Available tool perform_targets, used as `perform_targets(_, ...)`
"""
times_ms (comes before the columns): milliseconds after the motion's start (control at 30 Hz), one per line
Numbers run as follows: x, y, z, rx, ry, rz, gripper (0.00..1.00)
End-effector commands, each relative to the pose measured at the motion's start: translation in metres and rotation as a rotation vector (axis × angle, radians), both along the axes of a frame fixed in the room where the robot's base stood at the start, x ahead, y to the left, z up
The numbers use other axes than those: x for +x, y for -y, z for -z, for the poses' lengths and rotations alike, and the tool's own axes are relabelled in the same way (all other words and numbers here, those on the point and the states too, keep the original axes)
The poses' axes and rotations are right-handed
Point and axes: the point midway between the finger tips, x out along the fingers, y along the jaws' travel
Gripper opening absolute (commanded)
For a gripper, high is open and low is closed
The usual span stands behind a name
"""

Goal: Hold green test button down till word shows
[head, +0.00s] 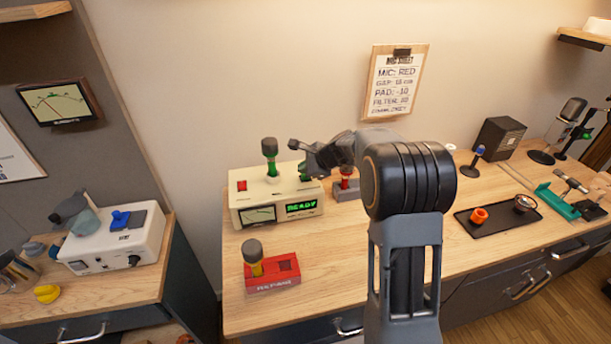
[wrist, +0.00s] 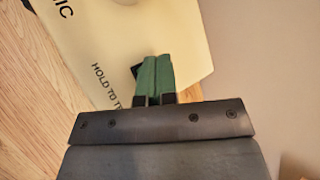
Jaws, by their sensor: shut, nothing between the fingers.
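A cream tester box (head: 275,192) stands on the bench, and its display (head: 302,207) shows the green word READY. My gripper (head: 305,174) is shut and points down at the right part of the box top. A bit of green shows at its tips; the green button is mostly hidden there. In the wrist view my gripper (wrist: 156,72) shows green at its closed tips, beside the printed words "HOLD TO T…" on the box top (wrist: 110,45). The tips look to be at the button's place. I cannot tell how far it is pressed.
A microphone with a green band (head: 270,155) stands upright on the box, near a red square. A red holder (head: 272,284) with a yellow-banded microphone stands in front. A black tray (head: 490,222) lies right, and a note board (head: 395,82) hangs behind.

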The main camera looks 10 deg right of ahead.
Motion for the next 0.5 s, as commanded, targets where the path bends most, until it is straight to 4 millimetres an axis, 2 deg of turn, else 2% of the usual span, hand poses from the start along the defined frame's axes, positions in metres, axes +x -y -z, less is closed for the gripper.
perform_targets(500, 0.0000, 0.0000, 0.0071, 0.000, 0.000, 0.000, 0.00)
